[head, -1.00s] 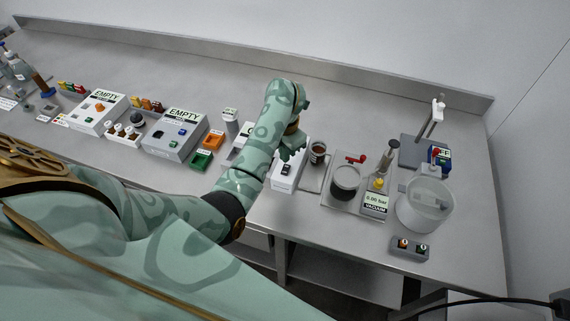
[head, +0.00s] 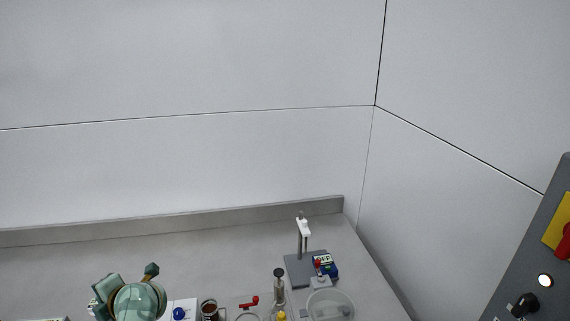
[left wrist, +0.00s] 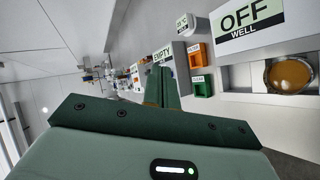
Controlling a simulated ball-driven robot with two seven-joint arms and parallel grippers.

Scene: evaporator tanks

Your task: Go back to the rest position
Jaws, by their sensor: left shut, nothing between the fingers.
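My left gripper shows in the left wrist view (left wrist: 165,88) with its dark green fingers together and nothing between them. In that view it is apart from the labelled boxes and trays. In the head view my left arm is at the bottom left, over the bench (head: 225,250), and its lower part is cut off by the frame edge. My right gripper is in neither view.
In the left wrist view an OFF WELL box (left wrist: 248,22), a cup of amber liquid (left wrist: 289,74), an orange tray (left wrist: 197,56) and a green tray (left wrist: 202,86) lie right of the fingers. A stand (head: 303,238) and clear tub (head: 330,305) are at the bench's right. A dark panel (head: 535,270) stands far right.

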